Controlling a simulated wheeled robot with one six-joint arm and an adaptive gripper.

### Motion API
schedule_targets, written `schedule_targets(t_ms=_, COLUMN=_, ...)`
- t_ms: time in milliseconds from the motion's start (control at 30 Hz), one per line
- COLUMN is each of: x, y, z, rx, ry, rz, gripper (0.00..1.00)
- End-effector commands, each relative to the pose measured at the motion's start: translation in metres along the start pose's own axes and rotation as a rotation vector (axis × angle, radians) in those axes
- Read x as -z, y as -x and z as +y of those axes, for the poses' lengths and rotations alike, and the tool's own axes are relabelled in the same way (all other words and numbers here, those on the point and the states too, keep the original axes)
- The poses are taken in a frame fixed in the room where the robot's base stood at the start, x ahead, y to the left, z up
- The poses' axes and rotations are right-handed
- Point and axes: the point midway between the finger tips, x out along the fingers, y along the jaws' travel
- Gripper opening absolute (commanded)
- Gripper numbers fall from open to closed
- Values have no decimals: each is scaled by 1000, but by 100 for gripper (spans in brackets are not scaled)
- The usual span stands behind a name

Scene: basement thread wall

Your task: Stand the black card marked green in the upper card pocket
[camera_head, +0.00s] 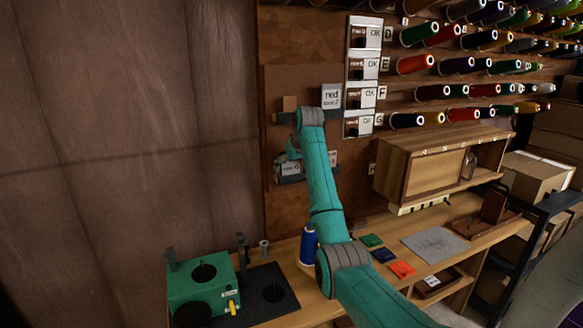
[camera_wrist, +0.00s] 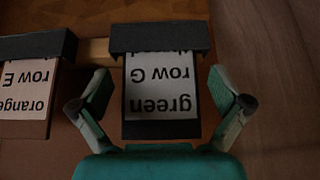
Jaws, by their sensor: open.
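The black card marked green (camera_wrist: 160,128) shows upside down in the wrist view, with a white label reading "green" and "row G". Its far end in that view sits at a dark pocket lip (camera_wrist: 160,38). My gripper (camera_wrist: 161,88) is open, with one finger on each side of the card and visible gaps to it. In the head view the lower left card (camera_head: 290,168) stands on the wall board, below my gripper (camera_head: 291,150). An empty-looking dark pocket (camera_head: 284,117) is above it, partly hidden by my wrist.
A card marked orange, row E (camera_wrist: 25,100), stands beside the green one. A blue spool (camera_head: 308,245) and a green machine (camera_head: 200,283) stand on the bench below. Thread spools and a wooden cabinet (camera_head: 420,170) are to the right.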

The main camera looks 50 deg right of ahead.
Motion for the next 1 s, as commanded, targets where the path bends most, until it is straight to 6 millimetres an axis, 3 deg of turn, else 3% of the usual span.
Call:
schedule_targets(t_ms=200, x=-3, y=-3, z=0, rx=0, ry=0, rz=0, gripper=100)
schedule_targets(t_ms=700, x=3, y=83, z=1, rx=-1, ry=0, rz=2, gripper=100)
schedule_targets(t_ms=1000, x=3, y=105, z=1, rx=0, ry=0, rz=1, gripper=100)
